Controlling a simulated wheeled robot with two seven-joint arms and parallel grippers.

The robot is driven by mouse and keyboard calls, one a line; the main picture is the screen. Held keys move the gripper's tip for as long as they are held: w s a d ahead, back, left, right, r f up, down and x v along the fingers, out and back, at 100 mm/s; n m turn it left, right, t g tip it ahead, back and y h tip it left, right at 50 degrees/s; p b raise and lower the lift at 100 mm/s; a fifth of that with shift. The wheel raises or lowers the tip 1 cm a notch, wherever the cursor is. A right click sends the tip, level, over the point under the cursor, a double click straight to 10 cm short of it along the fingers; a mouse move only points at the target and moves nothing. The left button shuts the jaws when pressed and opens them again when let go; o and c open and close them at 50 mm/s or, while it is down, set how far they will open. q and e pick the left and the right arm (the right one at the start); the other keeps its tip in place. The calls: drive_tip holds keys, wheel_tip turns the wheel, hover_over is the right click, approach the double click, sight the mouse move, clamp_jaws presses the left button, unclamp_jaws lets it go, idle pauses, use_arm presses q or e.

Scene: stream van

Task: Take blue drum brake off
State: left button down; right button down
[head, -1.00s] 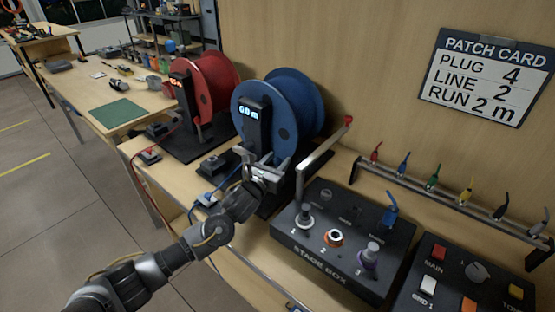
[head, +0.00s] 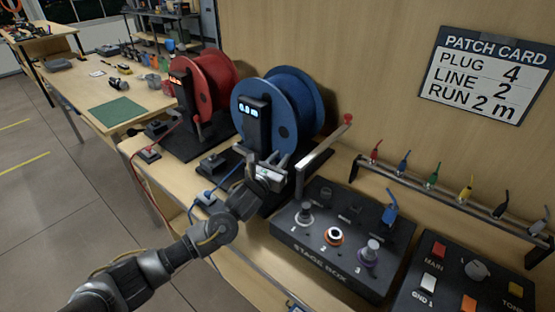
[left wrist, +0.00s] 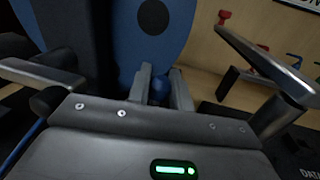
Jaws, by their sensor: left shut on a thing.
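The blue drum (head: 300,110) stands on its dark base on the bench, with a small lit display on its black upright (head: 256,115). Its face also fills the upper middle of the left wrist view (left wrist: 125,50). My left gripper (head: 272,165) is at the foot of that upright. In the left wrist view its two fingers (left wrist: 162,88) are closed in on a small blue knob (left wrist: 159,88), which I take to be the brake handle. Most of the handle is hidden by the fingers. My right gripper does not show.
A red-knobbed metal lever (head: 325,142) rises just right of the gripper. The stage box (head: 340,240) lies in front of it. The red drum (head: 212,85) stands to the left. A rack of coloured plugs (head: 440,195) runs along the wall under the patch card (head: 487,77).

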use_arm(q)
drive_tip(key=shift+s+d+f+m, duration=0.15)
drive_tip(key=shift+s+d+m, duration=0.4)
drive_tip(key=shift+d+m, duration=0.4)
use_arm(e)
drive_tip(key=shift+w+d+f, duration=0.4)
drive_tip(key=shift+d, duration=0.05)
use_arm(q)
drive_tip(key=c, duration=1.3)
unclamp_jaws()
drive_tip(key=shift+a, duration=0.2)
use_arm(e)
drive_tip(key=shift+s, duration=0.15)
use_arm(q)
drive_tip(key=v, duration=0.5)
drive_tip(key=b+v, duration=0.1)
drive_tip(key=v, duration=0.4)
drive_tip(key=shift+s+a+f, duration=0.2)
drive_tip(key=shift+s, duration=0.15)
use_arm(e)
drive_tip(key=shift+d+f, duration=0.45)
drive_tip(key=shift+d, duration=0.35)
